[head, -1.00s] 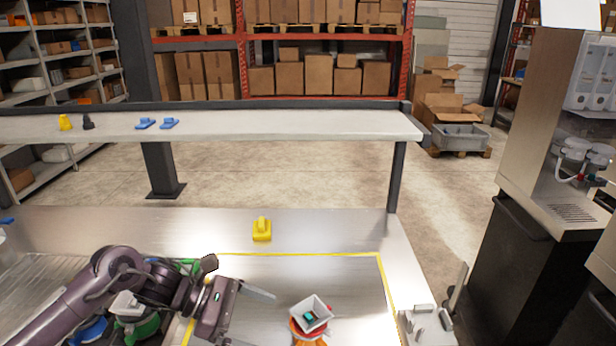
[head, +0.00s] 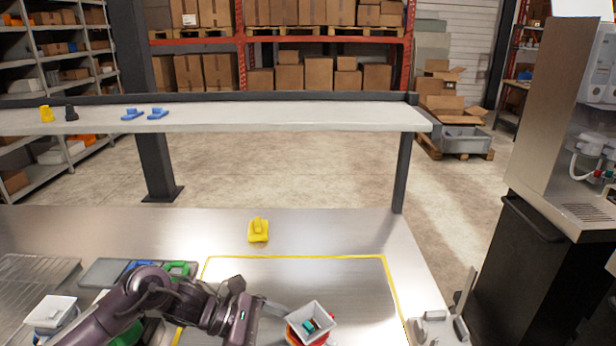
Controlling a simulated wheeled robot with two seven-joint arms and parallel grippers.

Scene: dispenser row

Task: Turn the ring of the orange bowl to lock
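The orange bowl (head: 290,338) stands at the bottom edge of the head view, partly cut off. A white square hopper (head: 328,322) with a small teal piece (head: 311,326) inside sits on top and hides most of the bowl. The ring cannot be made out clearly. My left gripper (head: 280,318) is just left of the bowl, pointing right. One finger shows, set toward the far side of the gripper, its tip close to the hopper; it looks open. Whether it touches is unclear. My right gripper is out of view.
A yellow piece (head: 258,232) stands behind the yellow-outlined area (head: 300,257). Grey-white fixtures (head: 440,326) are at the right table edge. A tray and green and blue parts lie at left, partly behind my arm. A raised shelf (head: 290,117) spans the back.

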